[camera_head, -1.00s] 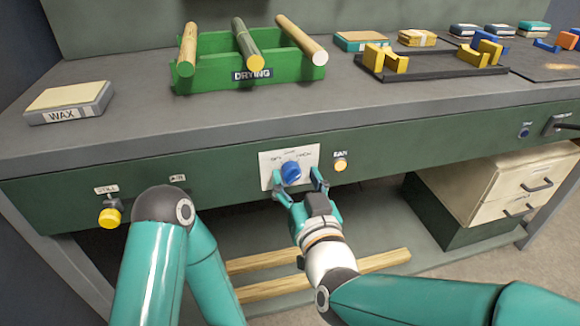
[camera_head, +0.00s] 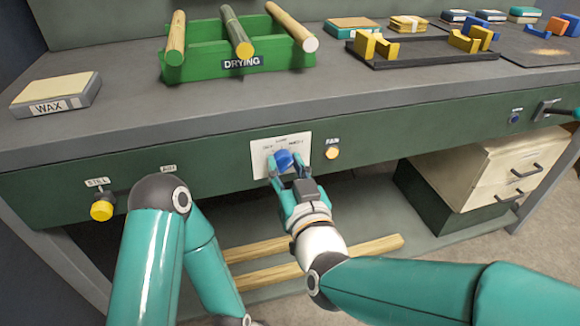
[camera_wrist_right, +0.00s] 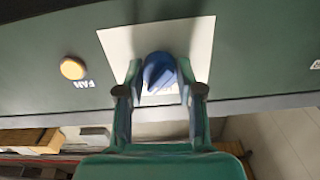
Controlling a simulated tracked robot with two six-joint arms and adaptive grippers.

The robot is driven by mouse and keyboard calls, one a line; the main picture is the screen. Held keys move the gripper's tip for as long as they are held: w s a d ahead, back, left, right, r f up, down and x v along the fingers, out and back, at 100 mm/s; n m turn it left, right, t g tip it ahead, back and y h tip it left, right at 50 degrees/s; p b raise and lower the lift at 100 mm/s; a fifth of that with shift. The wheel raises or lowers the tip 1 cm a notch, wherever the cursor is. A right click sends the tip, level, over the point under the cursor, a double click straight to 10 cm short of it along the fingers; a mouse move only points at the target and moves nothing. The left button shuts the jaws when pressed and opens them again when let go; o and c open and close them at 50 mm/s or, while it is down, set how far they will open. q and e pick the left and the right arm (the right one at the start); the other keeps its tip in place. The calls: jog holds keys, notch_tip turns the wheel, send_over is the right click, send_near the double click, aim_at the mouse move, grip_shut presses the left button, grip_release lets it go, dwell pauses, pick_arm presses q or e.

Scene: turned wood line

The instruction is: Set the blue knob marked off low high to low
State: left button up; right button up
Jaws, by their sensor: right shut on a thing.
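The blue knob (camera_head: 284,160) sits on a white plate (camera_head: 300,142) on the green front panel of the bench. Small lettering arcs above the knob; it is too blurred to read fully. My right gripper (camera_head: 287,167) is shut on the knob, one finger on each side, as the right wrist view (camera_wrist_right: 160,85) also shows. The blue knob (camera_wrist_right: 160,72) stands between the fingers there. Which mark it points to is hard to tell. My left arm hangs at the lower left in the head view; its gripper is out of the picture.
A yellow FAN button (camera_head: 332,153) is right of the plate. A yellow knob (camera_head: 102,210) is at the far left of the panel. On the bench stand a wax block (camera_head: 56,95), a green DRYING rack (camera_head: 200,68) with dowels and a black tray (camera_head: 420,57).

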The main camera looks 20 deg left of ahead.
jog(key=shift+w, duration=0.1)
jog(key=n, duration=0.3)
jog(key=shift+r+n+b, duration=0.1)
jog(key=shift+n+b, duration=0.2)
jog(key=n, duration=0.4)
jog(key=shift+n, duration=0.3)
jog(key=o, duration=1.1)
jog(key=shift+w, duration=0.1)
jog(key=shift+o, duration=0.2)
